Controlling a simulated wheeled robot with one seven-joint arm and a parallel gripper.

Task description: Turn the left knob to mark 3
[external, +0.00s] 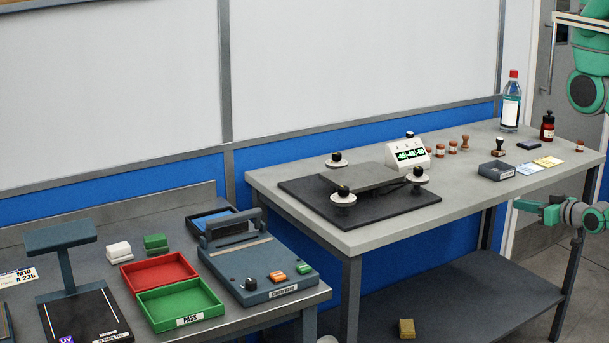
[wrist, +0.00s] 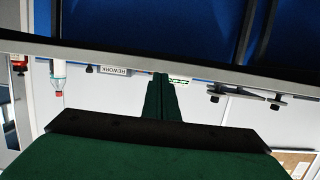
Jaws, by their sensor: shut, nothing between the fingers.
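On the grey bench in the external view, a dark plate (external: 388,210) carries a raised grey platform (external: 362,178). Black-topped knobs on white discs stand around it: one at the back left (external: 336,160), one at the front left (external: 343,196), one at the right (external: 418,176). Their marks are too small to read. A white display box (external: 408,155) shows green digits. In the wrist view, upside down, my gripper (wrist: 161,77) is shut and empty, apart from the knobs; two of them show at the right (wrist: 215,91) (wrist: 275,101). The fingers partly hide the display box.
A bottle (external: 510,105), a dark red bottle (external: 547,127), stamps (external: 465,142) and a labelled box (external: 496,170) stand on the bench's right side. The bench edge (wrist: 120,56) crosses the wrist view. The left table holds red (external: 160,271) and green (external: 180,302) trays.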

